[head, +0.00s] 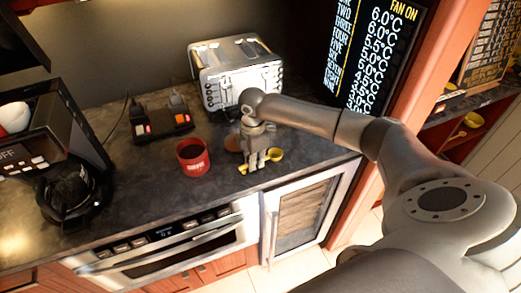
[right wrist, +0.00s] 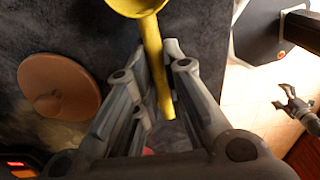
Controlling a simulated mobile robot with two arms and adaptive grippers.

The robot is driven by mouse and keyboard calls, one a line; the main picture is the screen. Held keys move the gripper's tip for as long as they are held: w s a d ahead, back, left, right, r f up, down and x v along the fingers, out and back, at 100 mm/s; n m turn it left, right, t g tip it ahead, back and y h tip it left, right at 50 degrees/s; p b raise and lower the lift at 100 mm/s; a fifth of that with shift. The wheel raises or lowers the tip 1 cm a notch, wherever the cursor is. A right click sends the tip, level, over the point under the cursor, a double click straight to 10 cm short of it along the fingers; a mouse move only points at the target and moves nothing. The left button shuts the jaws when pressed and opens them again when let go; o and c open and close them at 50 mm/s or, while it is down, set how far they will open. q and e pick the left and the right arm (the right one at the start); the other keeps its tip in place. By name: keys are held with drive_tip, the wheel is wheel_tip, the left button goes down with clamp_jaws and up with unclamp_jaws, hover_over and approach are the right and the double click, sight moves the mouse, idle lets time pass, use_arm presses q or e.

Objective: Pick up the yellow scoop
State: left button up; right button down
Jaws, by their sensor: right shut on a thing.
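The yellow scoop (head: 275,154) is at the front part of the dark counter in the head view, partly hidden by my right gripper (head: 260,164). In the right wrist view, its round bowl (right wrist: 137,5) is cut off by the top edge, and its handle runs down between the fingers. My right gripper (right wrist: 162,85) is shut on the handle. The head view does not clearly show whether the scoop touches the counter. Another gripper, which looks like my left one (right wrist: 288,105), shows small at the right edge of the right wrist view; its jaws are too small to judge.
A red mug (head: 193,158) stands left of my right gripper. A brown round lid (right wrist: 59,87) lies close to the scoop. A silver toaster (head: 236,75) stands behind, with a black power block (head: 161,122) to its left. A coffee maker (head: 69,180) is at far left.

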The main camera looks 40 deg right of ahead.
drive_tip(key=shift+r+b, duration=0.25)
drive_tip(key=shift+b, duration=0.2)
wheel_tip(320, 180, up, 3)
drive_tip(key=shift+w+r, duration=0.1)
drive_tip(key=shift+r, duration=0.05)
drive_tip(key=s+a+r+b, duration=0.3)
drive_tip(key=s+a+r, duration=0.4)
drive_tip(key=s+r, duration=0.2)
drive_tip(key=shift+s+a+r, duration=0.35)
drive_tip(key=shift+s+a, duration=0.05)
drive_tip(key=shift+s, duration=1)
